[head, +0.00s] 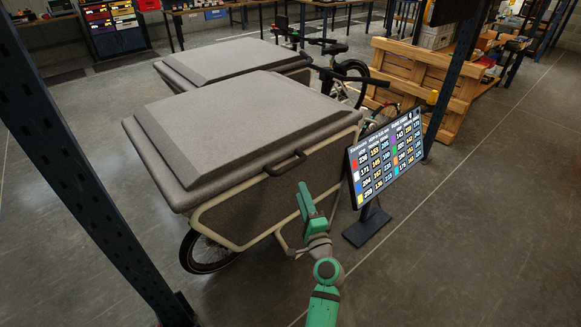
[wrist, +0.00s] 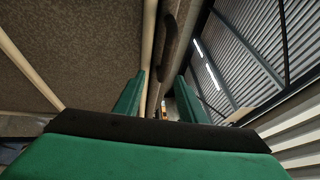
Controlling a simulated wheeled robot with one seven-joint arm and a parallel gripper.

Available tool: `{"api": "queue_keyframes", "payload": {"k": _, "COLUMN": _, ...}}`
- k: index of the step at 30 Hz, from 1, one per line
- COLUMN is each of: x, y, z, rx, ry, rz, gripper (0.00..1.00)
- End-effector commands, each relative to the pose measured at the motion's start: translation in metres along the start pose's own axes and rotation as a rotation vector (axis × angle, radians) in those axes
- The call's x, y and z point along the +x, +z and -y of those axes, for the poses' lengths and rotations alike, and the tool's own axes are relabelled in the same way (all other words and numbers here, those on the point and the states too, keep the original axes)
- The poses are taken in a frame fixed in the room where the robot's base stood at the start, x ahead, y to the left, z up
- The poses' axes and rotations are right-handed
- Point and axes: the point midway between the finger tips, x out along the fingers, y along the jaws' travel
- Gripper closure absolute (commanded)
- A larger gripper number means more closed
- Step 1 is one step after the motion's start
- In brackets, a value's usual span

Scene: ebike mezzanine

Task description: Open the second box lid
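Two cargo bike boxes stand side by side in the head view, each with a closed grey lid. The nearer lid (head: 245,125) has a dark handle (head: 287,164) at its front edge. The farther lid (head: 232,62) is behind it. The frames do not label which is the second. My gripper (head: 305,200) is in front of the nearer box, just right of and below the handle in the picture. In the wrist view its two green fingers (wrist: 158,100) are apart with nothing clearly held between them. The box's front panel (wrist: 75,50) fills the left of that view.
A screen on a stand (head: 386,158) is close to the right of my gripper. A blue post (head: 85,170) rises at the left and another (head: 453,80) at the right. A wooden crate (head: 425,85) stands behind. Floor at lower right is clear.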

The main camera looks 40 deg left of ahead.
Motion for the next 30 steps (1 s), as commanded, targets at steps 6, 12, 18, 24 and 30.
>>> {"api": "queue_keyframes", "payload": {"k": 6, "x": 0.021, "y": 0.006, "z": 0.012, "rx": 0.027, "ry": -0.016, "rz": 0.039, "gripper": 0.63}}
{"api": "queue_keyframes", "payload": {"k": 12, "x": 0.048, "y": 0.007, "z": 0.013, "rx": 0.025, "ry": -0.015, "rz": 0.039, "gripper": 0.63}}
{"api": "queue_keyframes", "payload": {"k": 18, "x": 0.084, "y": 0.008, "z": 0.013, "rx": 0.024, "ry": -0.015, "rz": 0.038, "gripper": 0.63}}
{"api": "queue_keyframes", "payload": {"k": 24, "x": 0.11, "y": 0.009, "z": 0.013, "rx": 0.024, "ry": -0.015, "rz": 0.037, "gripper": 0.63}}
{"api": "queue_keyframes", "payload": {"k": 30, "x": 0.121, "y": 0.009, "z": 0.013, "rx": 0.024, "ry": -0.014, "rz": 0.036, "gripper": 0.63}}
